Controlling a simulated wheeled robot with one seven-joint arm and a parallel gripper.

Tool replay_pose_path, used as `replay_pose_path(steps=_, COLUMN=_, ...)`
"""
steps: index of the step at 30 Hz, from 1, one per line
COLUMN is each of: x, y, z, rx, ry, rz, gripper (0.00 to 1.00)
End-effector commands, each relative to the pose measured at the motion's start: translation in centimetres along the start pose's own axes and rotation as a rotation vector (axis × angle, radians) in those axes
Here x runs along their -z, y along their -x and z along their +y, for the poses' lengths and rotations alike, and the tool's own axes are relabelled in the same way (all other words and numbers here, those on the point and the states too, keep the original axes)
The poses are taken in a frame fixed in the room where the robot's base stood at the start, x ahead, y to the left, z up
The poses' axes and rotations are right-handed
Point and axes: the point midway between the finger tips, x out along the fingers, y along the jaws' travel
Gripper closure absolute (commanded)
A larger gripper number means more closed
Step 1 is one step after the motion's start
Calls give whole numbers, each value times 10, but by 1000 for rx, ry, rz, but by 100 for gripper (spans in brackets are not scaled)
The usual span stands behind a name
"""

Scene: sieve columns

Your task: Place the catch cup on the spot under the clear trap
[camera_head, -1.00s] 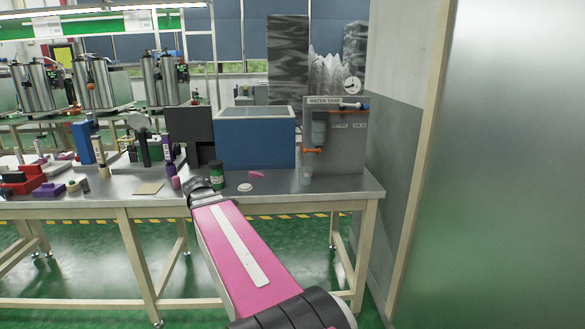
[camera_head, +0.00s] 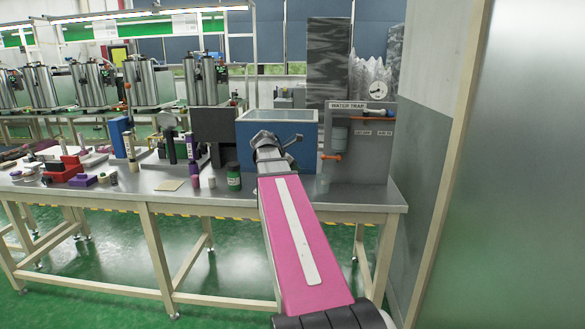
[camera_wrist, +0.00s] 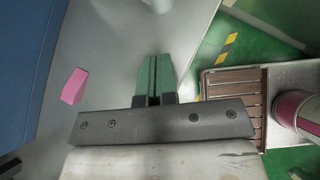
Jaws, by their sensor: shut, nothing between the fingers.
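The grey WATER TRAP panel (camera_head: 375,165) stands at the right end of the steel bench. The clear trap (camera_head: 340,137) is mounted on its left part, with an orange valve (camera_head: 331,156) below. A small translucent cup (camera_head: 322,184), apparently the catch cup, stands upright on the bench below and slightly left of the valve. Whether it is exactly on the spot cannot be told. My gripper (camera_head: 268,140) is left of the cup, in front of the blue box. In the wrist view its green fingers (camera_wrist: 153,78) are shut and empty. A pale rounded thing (camera_wrist: 158,4) is cut off at the top.
The blue box (camera_head: 243,155) stands left of the panel. A green jar (camera_head: 234,178) is left of my arm. A pink wedge (camera_wrist: 74,86) lies on the bench in the wrist view. A grey wall (camera_head: 420,165) closes off the right side.

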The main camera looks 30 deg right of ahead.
Motion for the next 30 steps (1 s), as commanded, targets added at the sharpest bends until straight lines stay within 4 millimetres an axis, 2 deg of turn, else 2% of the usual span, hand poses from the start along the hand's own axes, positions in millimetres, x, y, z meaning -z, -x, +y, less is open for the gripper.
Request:
replay_pose_path(steps=3, x=0, y=-25, z=0, rx=3, ry=-1, rz=1, gripper=100)
replay_pose_path(steps=9, x=0, y=-60, z=0, rx=1, ry=-2, rz=1, gripper=100)
replay_pose_path(steps=12, x=-13, y=-69, z=1, rx=0, ry=-4, rz=1, gripper=100)
replay_pose_path(steps=19, x=-26, y=-82, z=0, rx=-1, ry=-2, rz=2, gripper=100)
replay_pose_path(steps=30, x=-28, y=-84, z=0, rx=-1, ry=-2, rz=1, gripper=100)
